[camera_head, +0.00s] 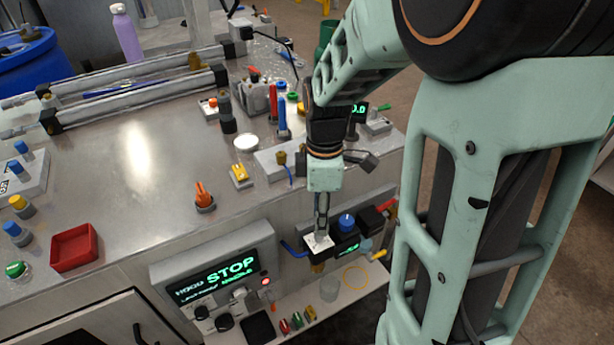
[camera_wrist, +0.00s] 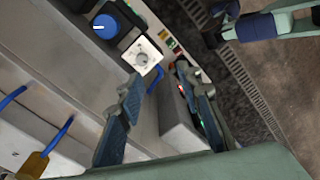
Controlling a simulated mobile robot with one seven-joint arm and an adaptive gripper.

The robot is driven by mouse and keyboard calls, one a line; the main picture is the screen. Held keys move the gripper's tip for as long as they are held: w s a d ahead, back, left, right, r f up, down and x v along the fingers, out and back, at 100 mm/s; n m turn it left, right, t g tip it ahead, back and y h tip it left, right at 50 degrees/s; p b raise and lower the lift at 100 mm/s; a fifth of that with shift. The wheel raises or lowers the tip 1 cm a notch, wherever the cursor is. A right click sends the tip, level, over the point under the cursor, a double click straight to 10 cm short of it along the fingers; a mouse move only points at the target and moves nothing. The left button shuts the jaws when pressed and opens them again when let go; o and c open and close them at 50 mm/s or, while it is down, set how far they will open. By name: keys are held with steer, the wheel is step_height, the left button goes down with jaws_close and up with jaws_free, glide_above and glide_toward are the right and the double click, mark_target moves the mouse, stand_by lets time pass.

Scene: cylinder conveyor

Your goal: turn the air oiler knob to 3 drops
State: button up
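A white square dial plate with a small round knob (camera_wrist: 141,58) shows in the wrist view, on a dark block at the machine's front. It is probably the air oiler knob; its drop marks are too small to read. In the head view the white plate (camera_head: 319,244) is partly behind my gripper (camera_head: 320,226). A blue knob (camera_head: 346,221) sits beside it, also seen in the wrist view (camera_wrist: 104,26). My gripper (camera_wrist: 160,75) is open and empty, its fingers spread apart. The dial lies just beyond the fingertips, nearer the left finger, with no clear contact.
A grey control panel with a green STOP display (camera_head: 230,268) stands left of the air unit. A lower shelf (camera_head: 345,303) holds small coloured parts. Blue hoses (camera_head: 293,250) run close by. The metal tabletop (camera_head: 130,150) is largely clear, with a red tray (camera_head: 74,262) at left.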

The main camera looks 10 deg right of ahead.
steer(key=w+f+n, duration=0.1)
steer(key=f, duration=0.5)
steer(key=w+f+n, duration=0.1)
steer(key=f, duration=0.2)
steer(key=shift+w+d+f+n+t, duration=0.3)
steer(key=shift+w+d, duration=0.05)
steer(key=shift+d, duration=0.05)
steer(key=shift+c, duration=0.3)
jaws_close()
